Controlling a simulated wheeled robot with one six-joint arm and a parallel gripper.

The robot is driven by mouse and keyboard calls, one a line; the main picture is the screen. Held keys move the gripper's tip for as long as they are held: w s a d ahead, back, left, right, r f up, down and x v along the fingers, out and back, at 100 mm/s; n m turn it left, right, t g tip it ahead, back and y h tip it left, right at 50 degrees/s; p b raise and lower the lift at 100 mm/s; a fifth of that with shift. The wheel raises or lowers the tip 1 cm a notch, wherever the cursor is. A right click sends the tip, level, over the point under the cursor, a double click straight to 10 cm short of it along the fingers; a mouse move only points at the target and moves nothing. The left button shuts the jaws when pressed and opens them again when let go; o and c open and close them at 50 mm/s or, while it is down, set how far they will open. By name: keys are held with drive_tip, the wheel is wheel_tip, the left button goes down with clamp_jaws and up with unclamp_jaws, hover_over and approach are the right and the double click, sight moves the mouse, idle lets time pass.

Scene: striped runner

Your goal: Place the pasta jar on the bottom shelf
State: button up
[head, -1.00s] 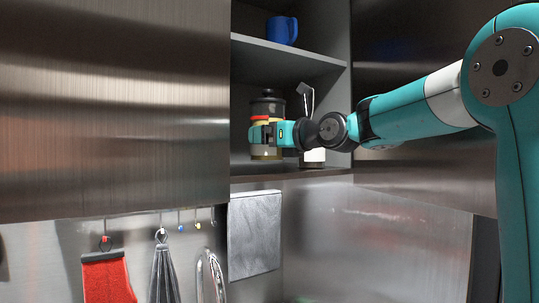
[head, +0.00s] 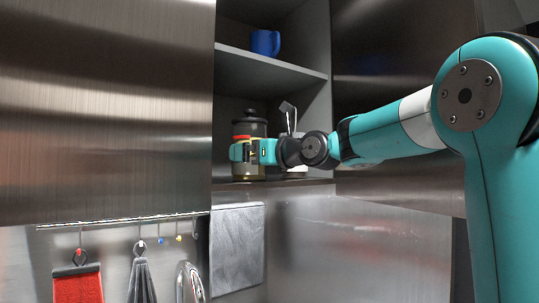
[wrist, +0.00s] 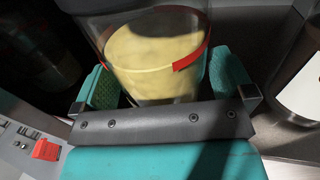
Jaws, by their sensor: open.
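The pasta jar (head: 249,127) has a dark lid, clear sides, a red band and pale yellow contents. It stands upright on the bottom shelf (head: 318,182) of the open cabinet, near its front left. My gripper (head: 251,151) is open around the jar, with a teal finger on each side. In the wrist view the jar (wrist: 155,55) sits between the fingers of my gripper (wrist: 165,82), with a visible gap at least at the right finger. The gripper hides part of the jar's middle in the head view.
A white container with utensils (head: 288,113) stands right of the jar, partly behind my wrist; a white object (wrist: 300,95) shows at right in the wrist view. A blue mug (head: 265,42) stands on the upper shelf (head: 285,68). A closed cabinet front (head: 105,110) is at left.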

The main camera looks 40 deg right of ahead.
drive_tip(key=b+v, duration=0.2)
drive_tip(key=v, duration=1)
drive_tip(key=s+a+f+n+g+y, duration=0.35)
drive_tip(key=a+f+n+g, duration=0.55)
drive_tip(key=a+f+n, duration=0.95)
drive_tip(key=s+a+f+n+g+h, duration=0.1)
drive_tip(key=s+a+f+n+g, duration=0.1)
drive_tip(key=s+f+n+g, duration=0.2)
drive_tip(key=s+a+f+n+g+h, duration=0.2)
drive_tip(key=s+f+n+g, duration=0.2)
drive_tip(key=s+f+n, duration=0.6)
drive_tip(key=s+n, duration=0.3)
drive_tip(key=n, duration=0.5)
drive_tip(key=shift+g, duration=0.3)
drive_tip(key=shift+a, duration=0.15)
